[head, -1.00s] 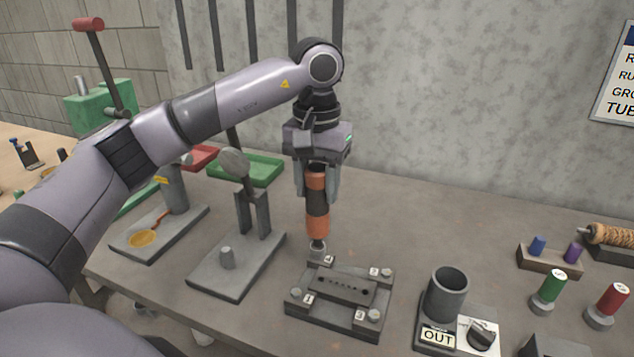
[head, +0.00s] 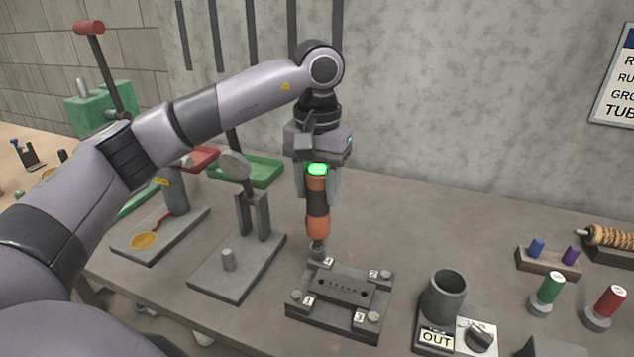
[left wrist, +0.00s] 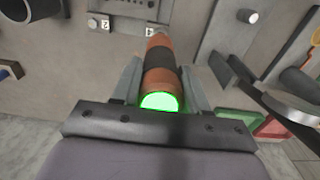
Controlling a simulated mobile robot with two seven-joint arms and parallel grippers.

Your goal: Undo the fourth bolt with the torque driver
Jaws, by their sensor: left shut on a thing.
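The torque driver (head: 317,210) is orange with a black band and stands upright. Its top end glows green, which also shows on the driver in the left wrist view (left wrist: 160,98). My left gripper (head: 318,190) is shut around its upper part. The driver's tip is down at the back-left corner of the dark bolted block (head: 340,315), over the bolt there, which the tip mostly hides. The number tag (head: 328,262) beside it is too small to read surely. Other corner bolts (head: 386,274) show by tags 1, 2 and 3. My right gripper is not in view.
A lever press stand (head: 235,275) is left of the block. Bench behind the block is clear.

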